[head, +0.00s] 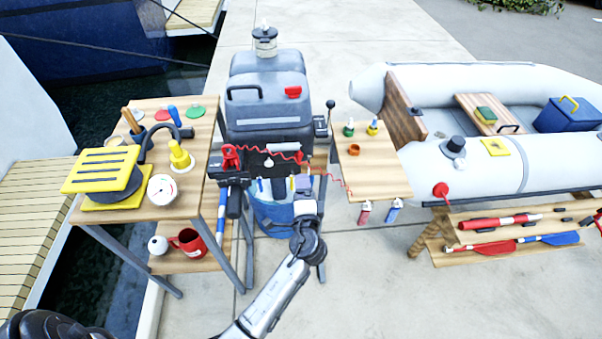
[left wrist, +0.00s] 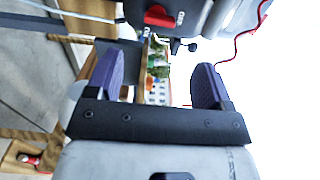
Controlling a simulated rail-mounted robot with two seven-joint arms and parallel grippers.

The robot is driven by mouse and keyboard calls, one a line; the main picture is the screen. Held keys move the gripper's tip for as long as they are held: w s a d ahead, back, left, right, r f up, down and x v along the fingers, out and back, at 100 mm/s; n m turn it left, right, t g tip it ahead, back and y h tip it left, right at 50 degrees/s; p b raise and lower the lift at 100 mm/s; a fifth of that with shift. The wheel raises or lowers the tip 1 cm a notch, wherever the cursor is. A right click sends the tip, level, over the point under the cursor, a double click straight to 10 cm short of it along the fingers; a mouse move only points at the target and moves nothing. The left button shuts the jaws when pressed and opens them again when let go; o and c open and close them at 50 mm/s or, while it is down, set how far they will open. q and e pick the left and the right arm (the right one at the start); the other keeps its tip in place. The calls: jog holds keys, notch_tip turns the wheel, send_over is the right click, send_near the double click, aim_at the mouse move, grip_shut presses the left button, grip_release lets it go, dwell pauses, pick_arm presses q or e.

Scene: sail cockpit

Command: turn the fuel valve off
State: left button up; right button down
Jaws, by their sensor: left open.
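In the left wrist view a red lever or knob (left wrist: 158,15) sits on a dark housing with small pale labels beside it, beyond my fingers and near the top edge. It looks like the fuel valve, but I cannot read the labels or tell its setting. In the head view the outboard motor (head: 268,112) stands in the middle, and I cannot pick out the valve for certain there. My left gripper (head: 304,186) is below the motor, in front of the blue bucket. Its fingers (left wrist: 162,85) are open, with nothing between them; it is apart from the red lever.
A red coiled cord (head: 270,148) runs past the motor's front. A wooden table (head: 205,130) with a gauge and reel is left; a small wooden table (head: 385,170) is right. A grey inflatable boat (head: 550,172) lies farther right.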

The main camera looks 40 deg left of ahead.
pick_arm(q)
jog(key=shift+v, duration=1.6)
notch_tip(320, 180, down, 3)
jog(key=s+n+g+h, duration=0.2)
jog(key=s+n+g, duration=0.15)
jog(key=n, duration=0.35)
jog(key=s+d+r+n+g+h+p, duration=0.1)
jog(key=s+d+r+h+p, duration=0.1)
jog(key=s+d+h+p, duration=0.3)
jog(key=s+d+r+g+h+p, duration=0.1)
jog(key=s+d+r+g+h, duration=0.15)
jog(key=s+h, duration=0.45)
jog(key=s+m+g+y+p, duration=0.15)
jog(key=s+p, duration=0.45)
jog(key=s, duration=0.9)
notch_tip(320, 180, up, 37)
jog(key=w+p, duration=0.1)
jog(key=p, duration=3.5)
jog(key=shift+a+g+p, duration=0.2)
jog(key=shift+g+p, duration=0.15)
jog(key=shift+p, duration=0.05)
